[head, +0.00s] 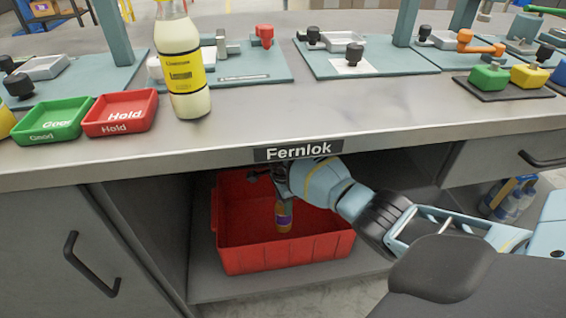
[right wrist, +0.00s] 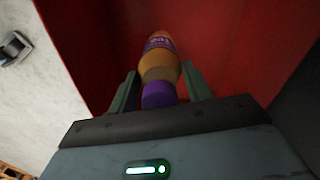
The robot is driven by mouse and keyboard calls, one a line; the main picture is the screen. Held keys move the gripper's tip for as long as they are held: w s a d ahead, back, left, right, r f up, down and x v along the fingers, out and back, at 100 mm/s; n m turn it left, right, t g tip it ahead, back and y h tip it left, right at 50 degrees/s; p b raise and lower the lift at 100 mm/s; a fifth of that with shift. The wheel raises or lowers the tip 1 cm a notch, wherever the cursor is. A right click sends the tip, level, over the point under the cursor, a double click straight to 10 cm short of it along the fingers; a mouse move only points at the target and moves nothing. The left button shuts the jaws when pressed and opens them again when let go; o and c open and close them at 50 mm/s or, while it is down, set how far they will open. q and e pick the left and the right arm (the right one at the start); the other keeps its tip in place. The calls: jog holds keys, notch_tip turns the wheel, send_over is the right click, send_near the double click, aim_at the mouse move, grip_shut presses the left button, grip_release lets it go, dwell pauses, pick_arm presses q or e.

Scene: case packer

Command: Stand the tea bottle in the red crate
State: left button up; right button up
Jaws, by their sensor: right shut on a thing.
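The tea bottle (head: 283,216), amber with a purple label and purple cap, is inside the red crate (head: 288,256) on the shelf under the counter. It looks about upright. My right gripper (head: 277,180) reaches in under the counter edge and is shut on the bottle near its cap. In the right wrist view the bottle (right wrist: 161,68) sits between the two fingers (right wrist: 160,85), its cap toward me, with the red crate wall (right wrist: 240,45) behind. I cannot tell whether the bottle's base touches the crate floor. My left gripper is not in view.
The counter edge with the Fernlok label (head: 298,151) overhangs the crate. A pale bottle with a yellow label (head: 183,70) stands on the counter by green (head: 52,120) and red (head: 120,112) trays. Blue bottles (head: 508,200) stand low at the right. The crate's left part looks empty.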

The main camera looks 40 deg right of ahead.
jog(key=o, duration=1.5)
jog(key=shift+r, duration=0.15)
jog(key=shift+a+r, duration=0.1)
jog(key=shift+r, duration=0.2)
notch_tip(320, 180, up, 7)
jog(key=p, duration=0.3)
jog(key=shift+f, duration=0.2)
jog(key=shift+r, duration=0.65)
